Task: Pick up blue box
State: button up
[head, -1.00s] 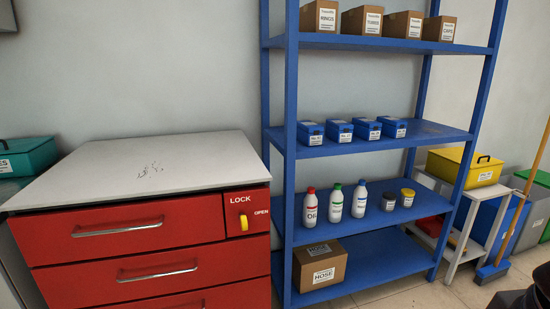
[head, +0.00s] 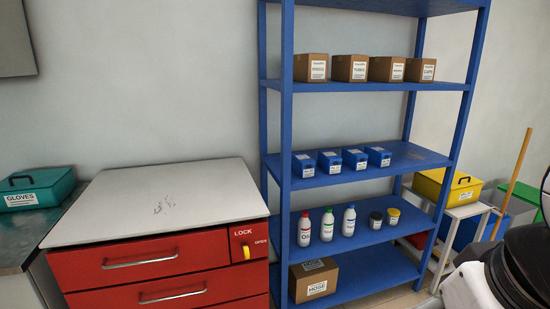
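Several small blue boxes with white labels stand in a row on the middle shelf of the blue rack. The leftmost blue box (head: 303,166) is near the left post, and the others follow to its right, ending with a blue box (head: 378,156) near the shelf's middle. I cannot tell which one the task means. My gripper is not in view. A white and black part of my own arm shows at the lower right, well apart from the boxes.
The blue rack (head: 430,160) also holds brown cartons (head: 348,68), bottles (head: 327,225), jars and a large carton (head: 314,280). A red drawer cabinet (head: 140,269) stands left, a teal gloves box (head: 38,188) beyond it. A yellow box (head: 447,188) and a broom (head: 512,183) are right.

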aim_at(380, 157)
jog(key=i+l+u, duration=0.25)
jog(key=i+l, duration=0.7)
jog(key=i+l+u, duration=0.2)
jog(key=i+l, duration=0.9)
